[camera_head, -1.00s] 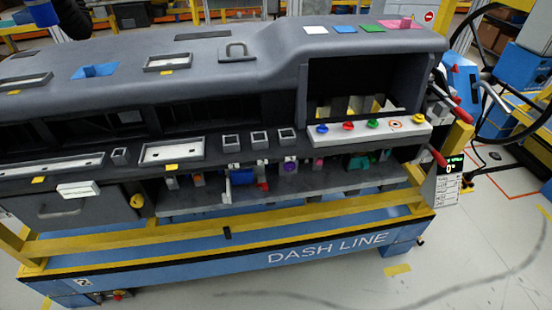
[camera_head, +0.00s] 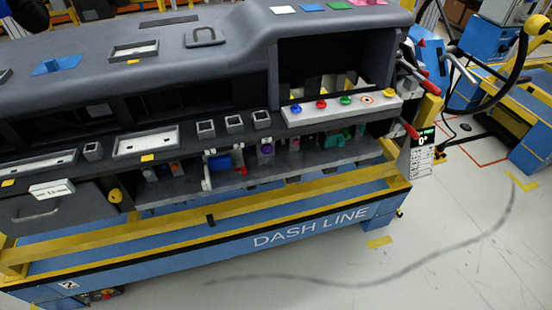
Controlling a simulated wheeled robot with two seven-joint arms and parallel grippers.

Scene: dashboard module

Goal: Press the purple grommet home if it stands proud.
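A small purple grommet (camera_head: 267,149) shows in the head view, on the shadowed lower part of the dashboard module (camera_head: 205,70), below the square-framed openings. It is too small and dark to tell whether it stands proud or sits flush. Neither of my grippers is in view.
A white strip with coloured knobs (camera_head: 341,108) sits above and right of the grommet. A grey ledge (camera_head: 300,170) and a yellow rail (camera_head: 290,197) run below it, on the blue DASH LINE stand (camera_head: 330,227). A sign with a green display (camera_head: 422,152) stands at right. The floor in front is clear.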

